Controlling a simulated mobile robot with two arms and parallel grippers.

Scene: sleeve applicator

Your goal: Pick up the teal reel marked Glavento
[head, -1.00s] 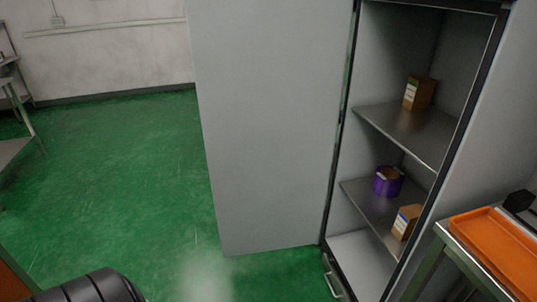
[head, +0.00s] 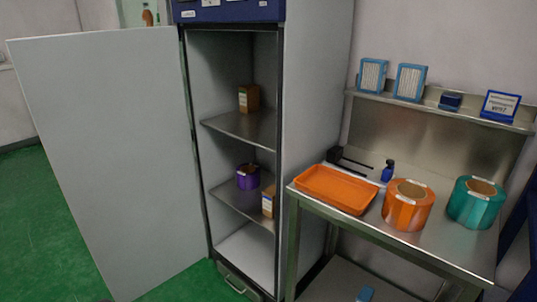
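A teal reel (head: 474,206) stands at the right end of the steel bench in the head view. It has a brown core and a small white label on its top; I cannot read the marking. An orange reel (head: 408,207) stands just left of it, with a white label. Neither of my grippers is in view.
An orange tray (head: 337,188) and a small blue bottle (head: 388,171) are on the bench (head: 437,258). The shelf above holds blue-framed items and a sign (head: 500,106). The open cabinet left holds a purple reel (head: 248,178) and boxes; its door (head: 110,160) stands wide open.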

